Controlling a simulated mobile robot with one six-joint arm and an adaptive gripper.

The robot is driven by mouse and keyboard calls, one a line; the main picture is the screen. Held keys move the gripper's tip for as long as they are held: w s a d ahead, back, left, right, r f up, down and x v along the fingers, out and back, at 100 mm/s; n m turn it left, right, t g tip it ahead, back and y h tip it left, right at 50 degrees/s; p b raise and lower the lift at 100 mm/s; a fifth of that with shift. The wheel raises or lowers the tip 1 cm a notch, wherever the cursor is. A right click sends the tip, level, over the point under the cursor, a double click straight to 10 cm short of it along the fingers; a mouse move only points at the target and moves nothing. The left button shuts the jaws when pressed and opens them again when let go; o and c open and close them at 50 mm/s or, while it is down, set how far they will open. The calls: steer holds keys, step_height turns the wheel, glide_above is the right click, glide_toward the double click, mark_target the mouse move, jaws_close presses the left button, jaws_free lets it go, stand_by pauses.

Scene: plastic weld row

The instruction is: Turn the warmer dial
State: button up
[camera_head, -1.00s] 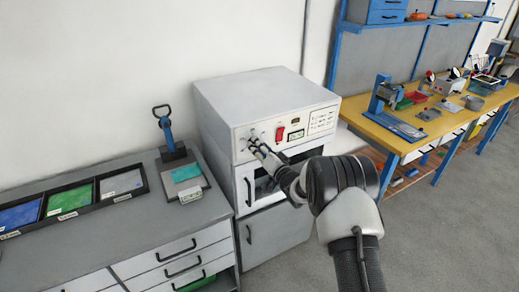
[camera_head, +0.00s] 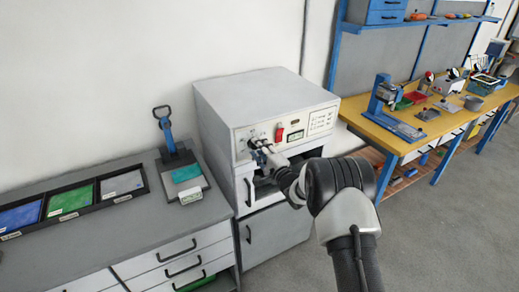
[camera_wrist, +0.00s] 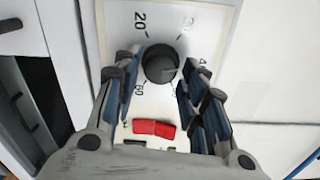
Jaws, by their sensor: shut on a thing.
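The warmer (camera_head: 265,97) is a white-grey cabinet with a control panel on its upper front. Its dial (camera_wrist: 161,64) is a round black knob on a plate with printed numbers such as 20, partly turned out of upright in the wrist view. My gripper (camera_wrist: 162,80) has its blue-padded fingers on both sides of the dial and is shut on it. In the head view my gripper (camera_head: 257,143) is at the left of the panel and hides the dial.
A red switch (camera_head: 279,134) sits on the panel beside the dial. A grey counter (camera_head: 115,235) with trays and a blue-handled press (camera_head: 167,130) stands to the left. A yellow workbench (camera_head: 440,128) with tools stands to the right. Open floor lies in front.

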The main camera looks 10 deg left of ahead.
steer(key=shift+m, duration=0.9)
steer(key=o, duration=1.1)
steer(key=shift+c, duration=0.2)
steer(key=v, duration=1.2)
